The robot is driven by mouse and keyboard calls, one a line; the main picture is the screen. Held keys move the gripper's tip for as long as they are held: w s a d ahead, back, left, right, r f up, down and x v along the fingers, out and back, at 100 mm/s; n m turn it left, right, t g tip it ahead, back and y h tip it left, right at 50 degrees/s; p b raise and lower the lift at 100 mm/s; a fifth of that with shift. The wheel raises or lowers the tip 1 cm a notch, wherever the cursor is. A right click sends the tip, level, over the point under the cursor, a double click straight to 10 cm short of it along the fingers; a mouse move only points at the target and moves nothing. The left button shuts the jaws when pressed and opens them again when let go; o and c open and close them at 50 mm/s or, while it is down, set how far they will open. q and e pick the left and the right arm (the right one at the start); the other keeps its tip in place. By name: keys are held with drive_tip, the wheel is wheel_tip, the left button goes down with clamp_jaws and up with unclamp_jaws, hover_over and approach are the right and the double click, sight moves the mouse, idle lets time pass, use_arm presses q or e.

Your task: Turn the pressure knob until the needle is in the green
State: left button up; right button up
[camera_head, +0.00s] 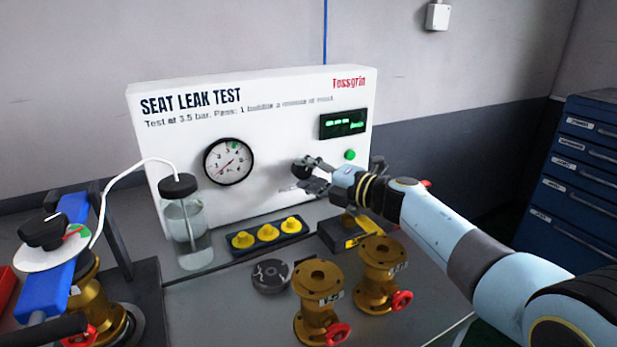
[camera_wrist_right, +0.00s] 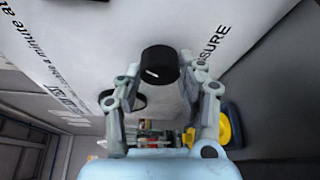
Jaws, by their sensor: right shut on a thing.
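The white test panel (camera_head: 290,120) stands upright at the back of the bench. Its round pressure gauge (camera_head: 228,161) has a white face and black rim, with a small green mark near the top. The thin needle seems to point to the lower left, away from the green, but it is small. The black pressure knob (camera_head: 304,164) sits right of the gauge. It also shows in the right wrist view (camera_wrist_right: 160,65), with a white pointer line. My right gripper (camera_head: 312,178) is shut on the knob, one finger on each side.
A glass jar (camera_head: 187,235) with a white tube stands before the panel. A blue-bracketed valve (camera_head: 60,265) is at left, a blue cabinet (camera_head: 575,180) at right.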

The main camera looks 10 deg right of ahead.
drive_tip(key=shift+f+m, duration=0.1)
drive_tip(key=shift+m, duration=0.3)
drive_tip(key=o, duration=1.1)
drive_tip(key=shift+o, duration=0.2)
